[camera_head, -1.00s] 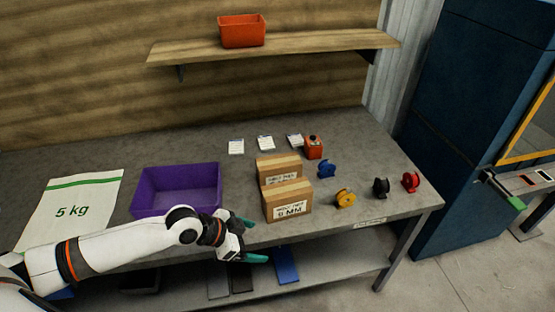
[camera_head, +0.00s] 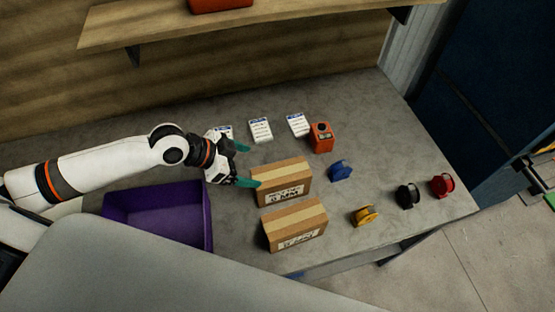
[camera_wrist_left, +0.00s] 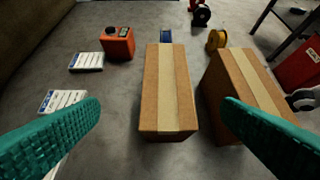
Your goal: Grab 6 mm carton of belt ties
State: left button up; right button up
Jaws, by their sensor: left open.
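Two brown cartons with pale tape and printed labels stand on the grey table, one behind the other. The rear carton (camera_head: 283,180) and the front carton (camera_head: 296,226) both have labels ending in MM, but the digits are too blurred to read surely. My left gripper (camera_head: 245,165) is open and empty at the left end of the rear carton. In the left wrist view, the rear carton (camera_wrist_left: 166,90) lies ahead between the teal fingers, and the front carton (camera_wrist_left: 245,85) is to the right, partly behind the right finger. My right gripper is not in view.
A purple bin (camera_head: 160,215) stands left of the cartons. White label pads (camera_head: 260,130) and an orange device (camera_head: 321,137) are behind them. Blue (camera_head: 340,171), yellow (camera_head: 365,216), black (camera_head: 407,195) and red (camera_head: 443,185) spools stand to the right. A shelf (camera_head: 260,22) hangs above.

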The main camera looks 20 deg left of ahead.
aim_at(277, 173)
pick_arm(q)
jog(key=p+x, duration=0.1)
jog(key=x, duration=0.2)
jog(key=shift+d+r, duration=0.15)
jog(key=shift+d, duration=0.05)
jog(key=x, duration=0.3)
jog(key=shift+d+p, duration=0.1)
jog(key=shift+p, duration=0.3)
jog(key=shift+w+d+f, duration=0.2)
jog(key=shift+d+f, duration=0.05)
jog(key=shift+f, duration=0.15)
jog(key=p+x, duration=0.1)
jog(key=x, duration=0.1)
jog(key=p+x, duration=0.1)
jog(key=x, duration=0.1)
jog(key=shift+s+d, duration=0.15)
jog(key=shift+d, duration=0.2)
jog(key=shift+d+f, duration=0.1)
jog(key=shift+f, duration=0.15)
jog(key=c, duration=1.3)
jog(key=shift+r, duration=0.1)
jog(key=shift+c, duration=0.2)
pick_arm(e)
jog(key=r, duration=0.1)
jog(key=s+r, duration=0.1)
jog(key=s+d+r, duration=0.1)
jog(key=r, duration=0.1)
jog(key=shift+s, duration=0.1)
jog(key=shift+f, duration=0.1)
